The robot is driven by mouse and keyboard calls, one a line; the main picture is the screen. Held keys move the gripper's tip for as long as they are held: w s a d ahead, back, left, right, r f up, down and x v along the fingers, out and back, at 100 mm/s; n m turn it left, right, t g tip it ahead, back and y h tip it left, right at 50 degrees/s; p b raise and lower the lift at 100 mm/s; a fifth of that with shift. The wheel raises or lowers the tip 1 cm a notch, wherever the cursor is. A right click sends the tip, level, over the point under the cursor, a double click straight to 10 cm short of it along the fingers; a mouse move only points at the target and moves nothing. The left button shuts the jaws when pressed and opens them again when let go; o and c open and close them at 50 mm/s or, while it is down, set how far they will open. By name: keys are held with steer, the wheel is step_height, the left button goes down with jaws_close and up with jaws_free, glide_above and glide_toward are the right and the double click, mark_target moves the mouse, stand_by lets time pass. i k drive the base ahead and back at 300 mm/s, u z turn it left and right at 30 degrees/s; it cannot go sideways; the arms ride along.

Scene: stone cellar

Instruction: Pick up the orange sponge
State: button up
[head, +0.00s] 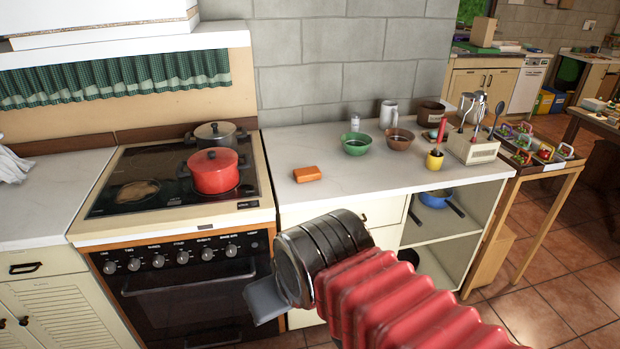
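The orange sponge (307,174) lies flat on the white countertop (300,214), just right of the stove. Nothing covers it. My gripper (264,302) is in front of the counter, lower and to the left of the sponge, apart from it. Only a grey part of the gripper shows beyond my dark wrist; its fingertips are not clear, so I cannot tell its opening.
A green bowl (356,143), a brown bowl (398,139), a yellow cup (434,160) and a utensil holder (473,147) stand right of the sponge. A red pot (213,171) is on the stove (172,200) at left. The counter around the sponge is clear.

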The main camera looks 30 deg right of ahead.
mark_target(307, 173)
steer(key=z, duration=0.2)
steer(key=i, duration=1.25)
steer(key=u, duration=0.15)
